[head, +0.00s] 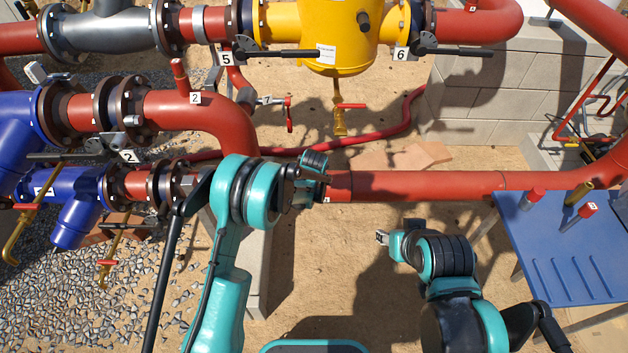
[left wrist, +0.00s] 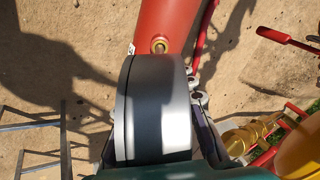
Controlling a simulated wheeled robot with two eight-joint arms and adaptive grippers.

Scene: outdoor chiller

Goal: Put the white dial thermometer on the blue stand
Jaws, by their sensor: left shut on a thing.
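In the left wrist view, a large round pale grey-white body, which looks like the dial thermometer (left wrist: 157,100), fills the middle. Its dial face is turned away. My left gripper (left wrist: 157,88) is shut on it, with fingers along its sides. Beyond it, a brass fitting (left wrist: 158,46) sits in a red pipe; whether the stem touches it is hidden. In the head view my left gripper (head: 308,190) is over the long red pipe, and the thermometer cannot be made out. The blue stand (head: 545,255) is at the right. My right gripper (head: 382,238) is low and central, its jaws too small to read.
Two red-topped pieces (head: 586,210) and a brass piece (head: 578,194) are on the blue stand; its front part is bare. The long red pipe (head: 420,186) runs across toward the stand. A yellow vessel (head: 340,35) hangs behind. Sandy ground lies between my arms.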

